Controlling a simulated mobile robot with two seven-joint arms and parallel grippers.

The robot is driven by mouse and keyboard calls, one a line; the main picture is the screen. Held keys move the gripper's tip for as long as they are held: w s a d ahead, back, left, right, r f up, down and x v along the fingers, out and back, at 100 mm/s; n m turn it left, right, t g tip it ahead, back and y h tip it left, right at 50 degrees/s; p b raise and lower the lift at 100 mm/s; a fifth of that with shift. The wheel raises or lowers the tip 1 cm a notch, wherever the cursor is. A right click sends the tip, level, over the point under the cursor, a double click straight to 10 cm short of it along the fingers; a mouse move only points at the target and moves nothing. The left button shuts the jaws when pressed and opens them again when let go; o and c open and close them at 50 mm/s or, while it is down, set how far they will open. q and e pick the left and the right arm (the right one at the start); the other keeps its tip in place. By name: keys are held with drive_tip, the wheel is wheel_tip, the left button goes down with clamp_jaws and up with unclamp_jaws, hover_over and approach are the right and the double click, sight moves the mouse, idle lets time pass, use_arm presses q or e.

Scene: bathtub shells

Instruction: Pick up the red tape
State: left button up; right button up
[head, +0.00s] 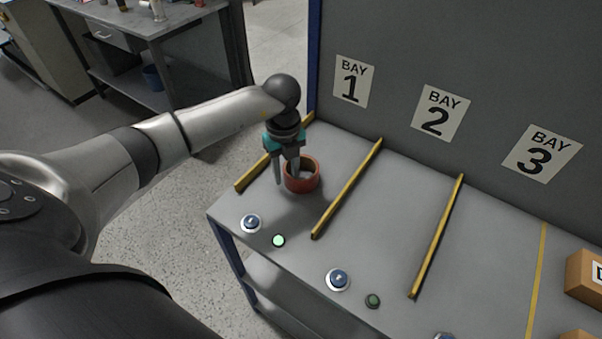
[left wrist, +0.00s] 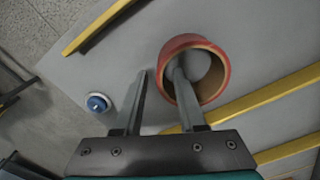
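The red tape (head: 315,177) is a ring with a brown inside, on the grey bench in the bay 1 lane. It also shows in the left wrist view (left wrist: 222,62). My left gripper (head: 287,177) points down at the tape's left side, fingers apart. In the left wrist view, one finger of my left gripper (left wrist: 161,76) reaches over the tape's opening and the other is outside its wall, with a visible gap to it. Whether the inner finger touches the wall cannot be told. My right gripper is not in view.
Yellow rails (head: 347,188) divide the bench into lanes. Blue buttons (head: 251,223) and a lit green light (head: 279,240) are along the front edge. A grey panel with bay signs (head: 354,82) stands behind. A cardboard box (head: 583,277) is at the far right.

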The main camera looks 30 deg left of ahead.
use_arm(q)
drive_tip(key=shift+f, duration=0.95)
clamp_jaws()
idle(0.7)
